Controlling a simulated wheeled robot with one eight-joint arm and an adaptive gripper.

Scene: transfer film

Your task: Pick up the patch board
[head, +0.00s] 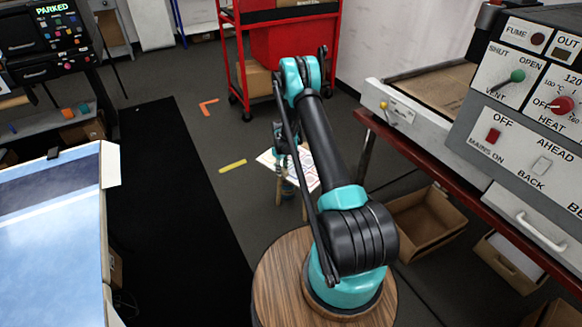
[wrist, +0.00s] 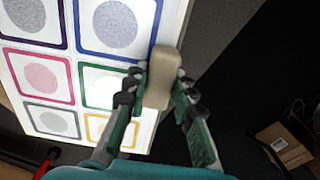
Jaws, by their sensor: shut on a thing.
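The patch board (wrist: 58,55) is a white panel with rows of coloured square outlines, each around a round patch. It fills the left of the wrist view. A beige grip block (wrist: 163,78) sits at its right edge. My gripper (wrist: 158,92) is shut on this block, one dark-padded finger on each side. In the head view the board (head: 308,178) shows as a pale, tilted patch behind my arm, partly hidden by it. The fingertips are hard to make out there.
A red cart (head: 236,62) stands behind. At right, a machine with a control panel (head: 505,150) is on a red-framed stand, with cardboard boxes (head: 425,222) beneath. At left are a blue-and-white printed surface (head: 50,225) and a black floor mat (head: 165,190). Grey floor between is open.

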